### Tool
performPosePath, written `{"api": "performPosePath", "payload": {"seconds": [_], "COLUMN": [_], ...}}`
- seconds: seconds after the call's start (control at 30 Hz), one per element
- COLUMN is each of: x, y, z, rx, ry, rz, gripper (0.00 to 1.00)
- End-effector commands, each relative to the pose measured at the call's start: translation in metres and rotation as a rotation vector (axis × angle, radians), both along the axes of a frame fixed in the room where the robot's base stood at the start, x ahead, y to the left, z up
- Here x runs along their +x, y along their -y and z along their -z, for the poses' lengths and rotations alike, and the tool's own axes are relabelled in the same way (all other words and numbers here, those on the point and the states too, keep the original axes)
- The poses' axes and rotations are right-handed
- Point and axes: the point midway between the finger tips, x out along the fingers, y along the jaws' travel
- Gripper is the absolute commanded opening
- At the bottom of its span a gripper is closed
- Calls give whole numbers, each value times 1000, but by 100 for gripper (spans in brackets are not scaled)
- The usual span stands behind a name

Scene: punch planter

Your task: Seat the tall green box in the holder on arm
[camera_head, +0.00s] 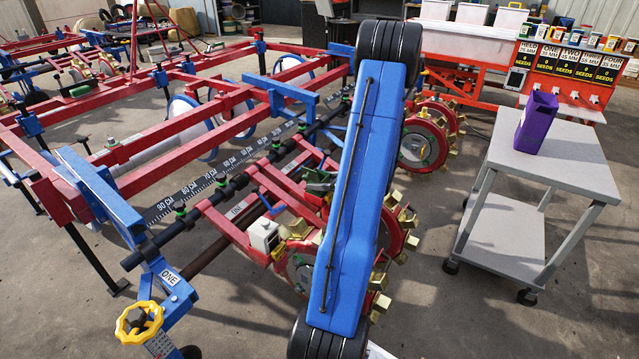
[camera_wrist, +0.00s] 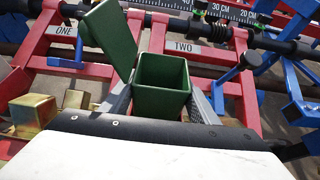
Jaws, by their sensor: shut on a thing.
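In the wrist view, the tall green box (camera_wrist: 161,88) is open-topped, and its dark inside faces me. My gripper (camera_wrist: 161,104) is shut on it, with one grey finger on each side. A green flap (camera_wrist: 108,36) stands open at its upper left; I cannot tell whether it is joined to the box. Red arms labelled ONE (camera_wrist: 62,31) and TWO (camera_wrist: 188,48) lie beyond. The box's lower end and any holder under it are hidden, so I cannot tell whether it is seated. In the head view, my blue arm link hides my gripper; a bit of green (camera_head: 319,184) shows beside it.
A red wheel with brass cups (camera_head: 425,143) and a white box (camera_head: 264,235) belong to the planter near my arm. A purple box (camera_head: 535,122) stands on a grey cart (camera_head: 580,170) at right. A seed stand (camera_head: 570,66) is behind. Floor between planter and cart is clear.

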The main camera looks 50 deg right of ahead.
Motion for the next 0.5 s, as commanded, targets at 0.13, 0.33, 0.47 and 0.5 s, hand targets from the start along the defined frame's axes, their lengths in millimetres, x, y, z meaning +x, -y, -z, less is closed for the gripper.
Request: {"api": "performPosePath", "payload": {"seconds": [0.13, 0.33, 0.47, 0.5], "x": [0, 0, 0, 0], "y": [0, 0, 0, 0], "z": [4, 5, 6, 6], "rx": [0, 0, -1, -1], "ry": [0, 0, 0, 0], "rz": [0, 0, 0, 0], "gripper": [15, 15, 66, 73]}}
